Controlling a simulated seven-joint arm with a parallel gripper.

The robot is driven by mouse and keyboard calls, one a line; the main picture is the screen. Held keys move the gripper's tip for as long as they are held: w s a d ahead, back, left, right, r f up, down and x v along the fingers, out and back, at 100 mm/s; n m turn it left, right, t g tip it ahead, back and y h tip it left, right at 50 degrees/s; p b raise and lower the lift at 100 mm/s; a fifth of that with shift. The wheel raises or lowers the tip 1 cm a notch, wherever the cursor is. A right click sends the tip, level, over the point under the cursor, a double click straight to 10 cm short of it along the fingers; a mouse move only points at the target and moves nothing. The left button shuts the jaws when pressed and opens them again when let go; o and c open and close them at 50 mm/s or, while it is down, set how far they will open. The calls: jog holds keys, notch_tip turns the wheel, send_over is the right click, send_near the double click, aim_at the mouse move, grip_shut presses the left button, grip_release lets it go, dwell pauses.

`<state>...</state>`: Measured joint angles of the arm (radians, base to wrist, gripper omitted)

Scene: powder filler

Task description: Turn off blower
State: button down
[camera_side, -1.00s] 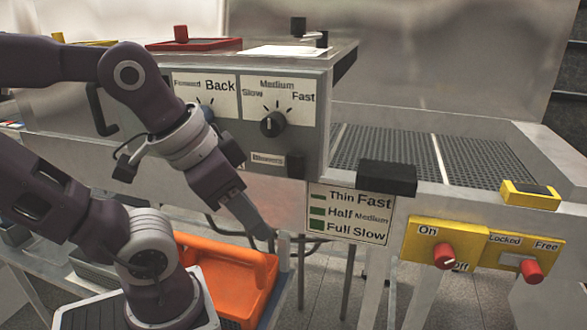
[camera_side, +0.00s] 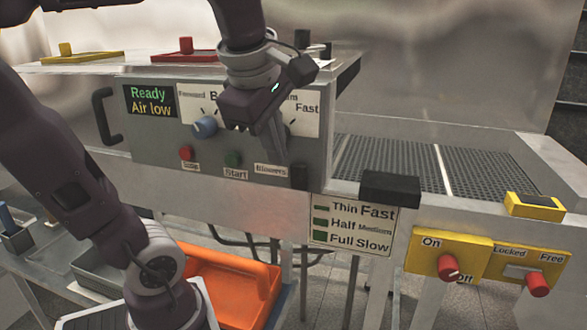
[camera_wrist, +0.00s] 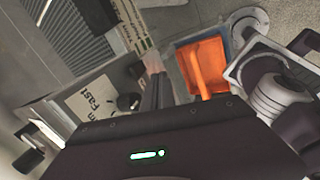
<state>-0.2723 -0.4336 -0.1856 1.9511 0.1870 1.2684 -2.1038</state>
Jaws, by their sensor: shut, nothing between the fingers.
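The blower switch (camera_side: 299,176) is a small black block at the lower right of the grey control panel, right of the label reading "Blowers" (camera_side: 269,169). Its position, on or off, cannot be told. My gripper (camera_side: 279,160) is shut and empty, pointing down in front of the panel. Its fingertips appear just left of and above the switch; contact cannot be told. In the wrist view the shut fingers (camera_wrist: 156,78) extend beside the panel and its black speed knob (camera_wrist: 127,101).
A black block (camera_side: 390,189) juts out at right. An orange bin (camera_side: 235,285) stands below. Yellow switch boxes (camera_side: 452,258) are at lower right.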

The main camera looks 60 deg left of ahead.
aim_at(294, 169)
jog(key=shift+w+a+r+n, duration=0.1)
jog(key=shift+a+r+n, duration=0.05)
jog(key=shift+n, duration=0.4)
jog(key=shift+w+a+r+n, duration=0.1)
jog(key=shift+r+n, duration=0.05)
jog(key=shift+n, duration=0.4)
jog(key=shift+f, duration=0.1)
jog(key=w+a+f, duration=0.1)
jog(key=f, duration=0.1)
jog(key=w+a+f, duration=0.2)
jog(key=f, duration=0.1)
jog(key=w+a+f, duration=0.2)
jog(key=f, duration=0.1)
jog(key=shift+w+a+f, duration=0.15)
jog(key=shift+w+f, duration=0.05)
jog(key=shift+w+a, duration=0.25)
